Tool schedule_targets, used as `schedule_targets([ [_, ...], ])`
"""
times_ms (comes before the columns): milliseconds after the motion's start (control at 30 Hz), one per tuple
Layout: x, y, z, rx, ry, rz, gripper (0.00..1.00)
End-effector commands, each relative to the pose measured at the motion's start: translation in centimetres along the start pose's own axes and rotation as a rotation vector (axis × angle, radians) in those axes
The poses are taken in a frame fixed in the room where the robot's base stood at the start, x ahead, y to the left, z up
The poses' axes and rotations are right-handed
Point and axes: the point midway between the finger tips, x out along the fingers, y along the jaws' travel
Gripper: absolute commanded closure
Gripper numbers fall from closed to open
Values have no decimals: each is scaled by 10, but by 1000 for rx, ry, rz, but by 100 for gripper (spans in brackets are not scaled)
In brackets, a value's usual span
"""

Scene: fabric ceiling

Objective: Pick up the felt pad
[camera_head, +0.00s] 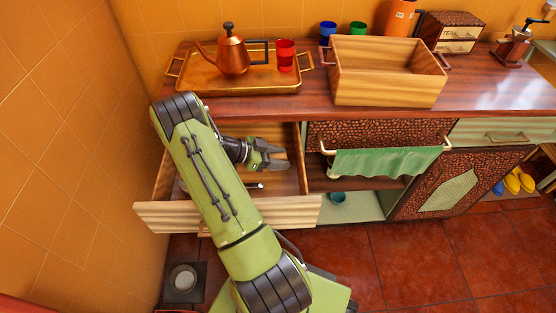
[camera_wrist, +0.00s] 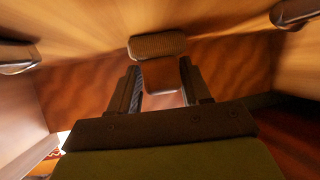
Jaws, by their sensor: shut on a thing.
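The felt pad (camera_wrist: 158,46) shows in the wrist view as a small brown block with a ridged, lighter face and a smooth darker side. It sits between the two fingers of my gripper (camera_wrist: 160,88), which is shut on it. In the head view my gripper (camera_head: 272,154) is over the open wooden drawer (camera_head: 228,214), within its walls. I cannot make out the pad in the head view; the gripper and arm hide that spot. I cannot tell whether the pad touches the drawer floor.
The counter (camera_head: 320,108) overhangs the back of the drawer. On it stand a copper tray (camera_head: 240,86) with a kettle (camera_head: 233,55) and red cup (camera_head: 285,50), and a wooden box (camera_head: 388,85). A green towel (camera_head: 385,160) hangs to the right. A tiled wall is close on the left.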

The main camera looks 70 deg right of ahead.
Motion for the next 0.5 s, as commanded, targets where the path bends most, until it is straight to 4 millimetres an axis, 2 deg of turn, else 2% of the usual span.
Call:
schedule_targets([
  [167, -1, 0, -2, 0, 0, 0, 82],
  [267, -6, 0, -11, 2, 1, -2, 82],
  [367, -16, -1, -28, 3, 0, -2, 82],
  [500, -33, 0, -60, 4, 0, -3, 82],
])
